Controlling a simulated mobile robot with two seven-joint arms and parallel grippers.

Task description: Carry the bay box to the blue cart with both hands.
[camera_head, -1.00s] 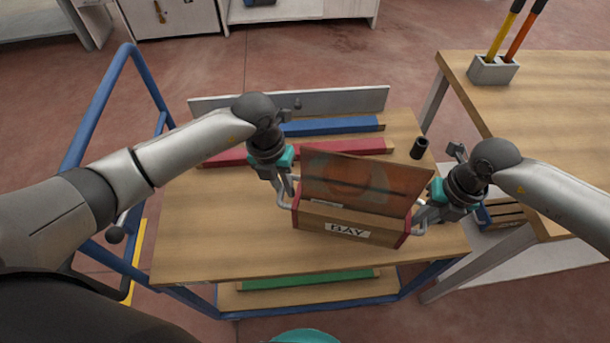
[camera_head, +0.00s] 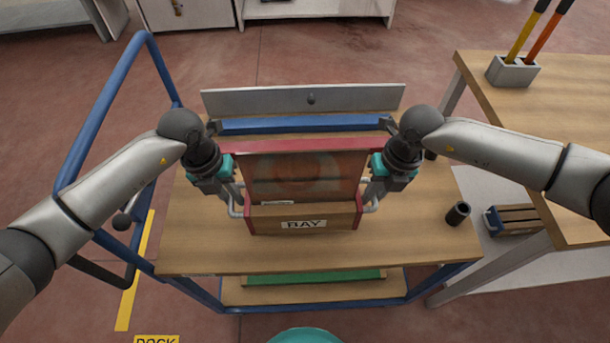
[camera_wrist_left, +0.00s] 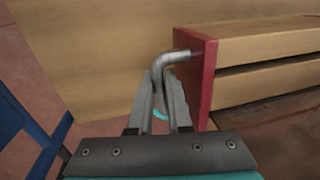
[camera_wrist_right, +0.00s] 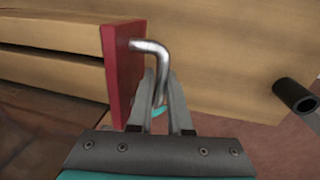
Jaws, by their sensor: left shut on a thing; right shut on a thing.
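The bay box (camera_head: 345,216) is a wooden box with red ends, a label reading BAY and a brownish panel standing in it. It is over the wooden top of the blue cart (camera_head: 210,255); I cannot tell whether it touches the top. My left gripper (camera_head: 235,202) is shut on the box's left metal handle (camera_wrist_left: 170,62). My right gripper (camera_head: 370,200) is shut on its right handle (camera_wrist_right: 155,62). Both handles also show close up in the wrist views. The box looks level.
A dark cylinder (camera_head: 458,213) stands on the cart top to the right of the box. A wooden table (camera_head: 570,110) with a tool holder (camera_head: 512,72) is on the right.

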